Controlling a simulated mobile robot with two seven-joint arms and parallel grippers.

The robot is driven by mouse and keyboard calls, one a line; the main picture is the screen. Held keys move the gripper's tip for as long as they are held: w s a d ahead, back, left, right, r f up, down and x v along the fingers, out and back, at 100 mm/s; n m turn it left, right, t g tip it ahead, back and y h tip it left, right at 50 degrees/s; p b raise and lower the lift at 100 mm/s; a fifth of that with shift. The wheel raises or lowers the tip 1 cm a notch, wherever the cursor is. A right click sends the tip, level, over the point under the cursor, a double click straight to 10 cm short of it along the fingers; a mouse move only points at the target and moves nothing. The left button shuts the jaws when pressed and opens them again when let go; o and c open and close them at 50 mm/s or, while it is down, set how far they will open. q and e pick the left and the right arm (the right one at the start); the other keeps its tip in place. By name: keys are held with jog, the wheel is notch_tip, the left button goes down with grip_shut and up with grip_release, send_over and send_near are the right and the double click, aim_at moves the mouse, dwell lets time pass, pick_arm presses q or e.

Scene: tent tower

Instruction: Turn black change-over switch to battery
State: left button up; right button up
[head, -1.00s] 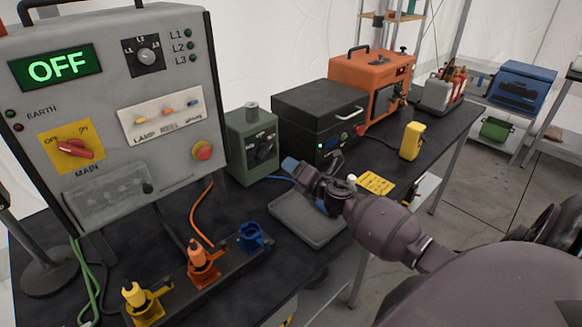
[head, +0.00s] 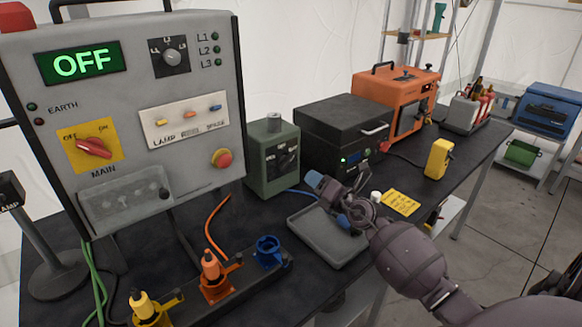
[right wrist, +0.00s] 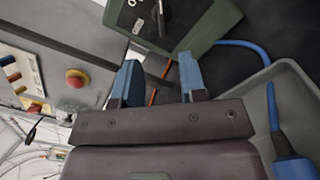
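The black change-over switch (head: 286,159) is on the front of a green box (head: 258,165) on the black table. In the right wrist view the green box (right wrist: 205,28) is at the top, with part of the black switch (right wrist: 160,15) cut off by the frame's edge. My right gripper (head: 318,182) is in front and to the right of the box, above a grey tray. In the right wrist view its two blue fingertips (right wrist: 160,80) are apart, with nothing between them. They are not touching the switch. My left gripper is not in view.
A grey control panel (head: 215,120) reading OFF stands left of the box. A black battery unit (head: 340,135) stands to its right. The grey tray (head: 305,228) lies below my right gripper, with a blue plug (right wrist: 290,150) in it. Coloured connectors (head: 268,252) stand in front.

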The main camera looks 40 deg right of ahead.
aim_at(288, 164)
jog(key=shift+m, duration=0.5)
jog(key=w, duration=0.3)
jog(key=w+b, duration=0.1)
jog(key=w, duration=0.2)
jog(key=w+b, duration=0.1)
jog(key=w, duration=0.2)
jog(key=shift+w+a+f, duration=0.25)
jog(key=shift+w+a, duration=0.05)
jog(key=shift+a, duration=0.1)
jog(key=shift+w, duration=0.6)
jog(key=shift+r, duration=0.1)
grip_shut()
